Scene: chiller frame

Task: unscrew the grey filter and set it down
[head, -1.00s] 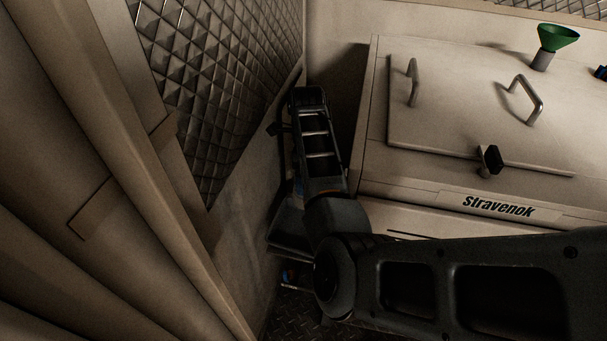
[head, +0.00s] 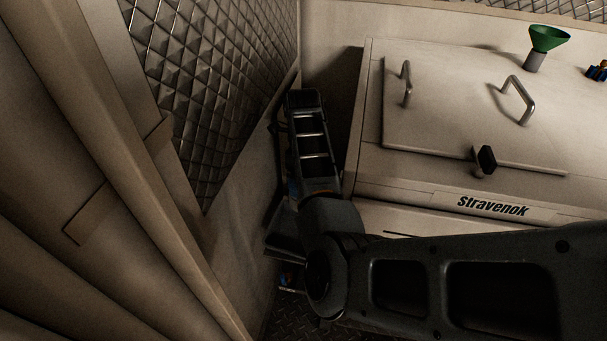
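I cannot make out a grey filter in the head view; it may be hidden behind my arm or outside the picture. My dark arm enters from the lower right, bends near the lower middle and reaches up into the gap between the left wall and the cream cabinet. My gripper's fingers do not show, so I cannot see whether they hold anything.
The cream cabinet (head: 430,185) marked "Stravenok" has a lid with two handles and a dark knob (head: 486,160). A green funnel (head: 549,38) stands on top, near a blue and orange item (head: 597,73). A quilted metal wall panel (head: 210,80) is close on the left.

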